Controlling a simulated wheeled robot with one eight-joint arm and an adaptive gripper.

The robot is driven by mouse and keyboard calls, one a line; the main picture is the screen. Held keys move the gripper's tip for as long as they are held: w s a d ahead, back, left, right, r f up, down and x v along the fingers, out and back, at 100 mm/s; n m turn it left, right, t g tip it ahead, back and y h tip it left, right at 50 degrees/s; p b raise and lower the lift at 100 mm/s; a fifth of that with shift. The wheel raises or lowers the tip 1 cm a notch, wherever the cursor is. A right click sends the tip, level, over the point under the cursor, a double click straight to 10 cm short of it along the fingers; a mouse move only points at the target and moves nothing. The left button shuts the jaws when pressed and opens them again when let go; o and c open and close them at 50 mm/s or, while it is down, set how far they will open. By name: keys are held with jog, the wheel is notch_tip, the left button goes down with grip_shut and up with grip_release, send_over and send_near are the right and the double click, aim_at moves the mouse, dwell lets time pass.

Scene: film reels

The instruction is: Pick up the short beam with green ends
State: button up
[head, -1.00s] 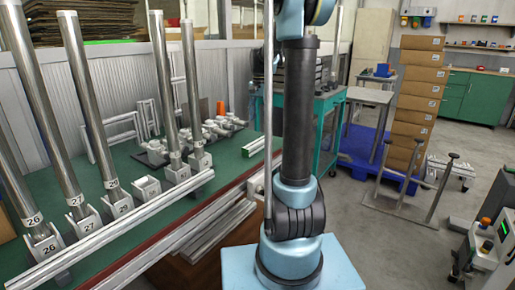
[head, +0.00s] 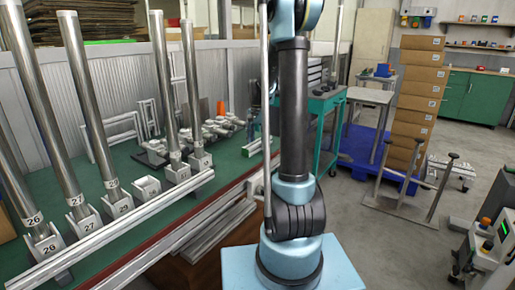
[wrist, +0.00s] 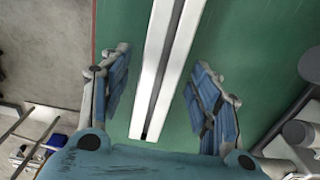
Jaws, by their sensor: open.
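A short pale metal beam (wrist: 156,65) lies on the green tabletop in the wrist view, running from the top edge down between my fingers. A dark groove runs along it, and its near end is in view; its far end is out of frame, and no green end can be made out clearly. My gripper (wrist: 160,88) is open, with one blue-padded finger on each side of the beam and a gap to both. In the head view a short beam (head: 256,146) lies near the table's right end, partly hidden by my arm. My gripper is not seen there.
The green table (head: 90,205) carries upright metal tubes (head: 88,100) in numbered brackets, a long rail (head: 125,225) along its front edge and several metal fittings (head: 215,130). In the wrist view, grey cylindrical parts (wrist: 297,135) lie close to the right finger.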

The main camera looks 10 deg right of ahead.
jog(key=shift+f, duration=0.5)
grip_shut()
